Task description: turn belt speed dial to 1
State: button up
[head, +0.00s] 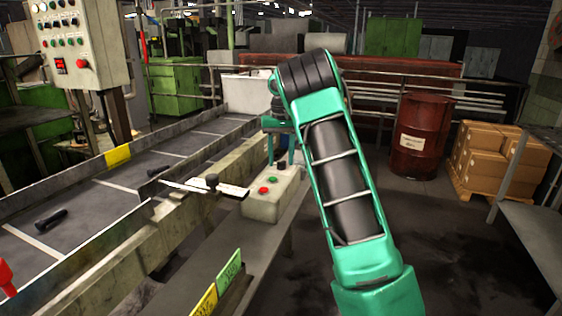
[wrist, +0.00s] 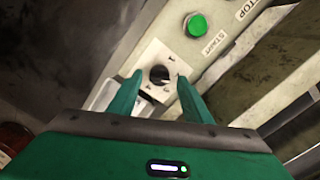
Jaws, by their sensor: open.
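The belt speed dial (wrist: 160,75) is a small black knob on a white square plate (wrist: 150,57) in the wrist view. Small marks show around it, too small to read. I cannot tell which mark the knob points to. My green gripper (wrist: 158,80) is open, with one finger on each side of the dial and no clear contact. In the head view my gripper (head: 280,140) hangs over the far end of the pale control box (head: 276,205).
A green START button (wrist: 196,25) and a STOP label (wrist: 252,7) are beside the dial plate. The belt (head: 120,180) with dark bolts runs to the left. A tall control cabinet (head: 80,45) stands at upper left. A red drum (head: 419,135) stands at right, with open floor before it.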

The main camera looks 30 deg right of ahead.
jog(key=shift+f, duration=0.35)
jog(key=c, duration=1.1)
jog(key=shift+o, duration=0.2)
jog(key=shift+d, duration=0.2)
jog(key=shift+a, duration=0.1)
jog(key=shift+a+n, duration=0.15)
jog(key=shift+n, duration=0.75)
dwell(0.6)
